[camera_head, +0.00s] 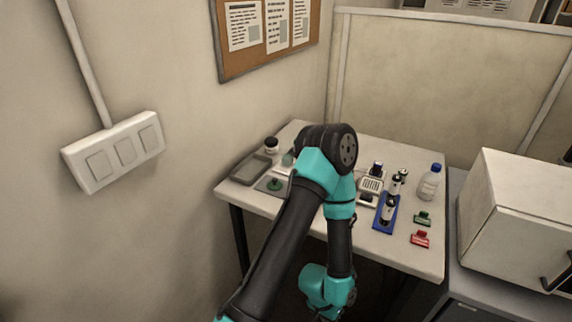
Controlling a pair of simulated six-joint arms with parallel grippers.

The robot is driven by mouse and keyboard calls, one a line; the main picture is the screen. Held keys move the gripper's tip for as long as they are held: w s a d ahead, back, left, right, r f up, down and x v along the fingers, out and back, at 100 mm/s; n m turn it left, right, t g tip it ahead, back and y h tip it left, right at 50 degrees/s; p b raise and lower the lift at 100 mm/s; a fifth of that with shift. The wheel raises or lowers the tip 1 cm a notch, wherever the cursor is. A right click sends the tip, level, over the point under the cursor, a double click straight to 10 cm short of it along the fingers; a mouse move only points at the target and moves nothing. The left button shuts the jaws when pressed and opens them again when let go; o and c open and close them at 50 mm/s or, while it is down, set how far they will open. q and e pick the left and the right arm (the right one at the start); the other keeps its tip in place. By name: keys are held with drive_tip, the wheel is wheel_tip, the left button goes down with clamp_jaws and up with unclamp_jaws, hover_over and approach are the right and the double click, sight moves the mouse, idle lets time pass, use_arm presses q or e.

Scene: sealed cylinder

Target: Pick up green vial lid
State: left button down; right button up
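A small dark green piece (274,184) sits on a flat grey pad (262,188) near the left front edge of the white table; it looks like the green vial lid, but it is too small to be sure. A paler green round thing (288,159) stands just behind it, partly hidden by my arm. My teal and black arm rises from the bottom, bends above the table and folds back down in front of it. Neither gripper can be made out in this view, and the arm hides the middle of the table (405,254).
A grey tray (236,177) and a dark-capped jar (271,145) are at the left. Right of my arm are a blue rack (379,224), a bottle (429,184), a green clip (424,218) and a red clip (420,239). A white box (510,220) stands further right.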

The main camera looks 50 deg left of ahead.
idle(0.4)
use_arm(q)
drive_tip(key=shift+c, duration=1.2)
unclamp_jaws()
drive_tip(key=shift+w+a, duration=0.1)
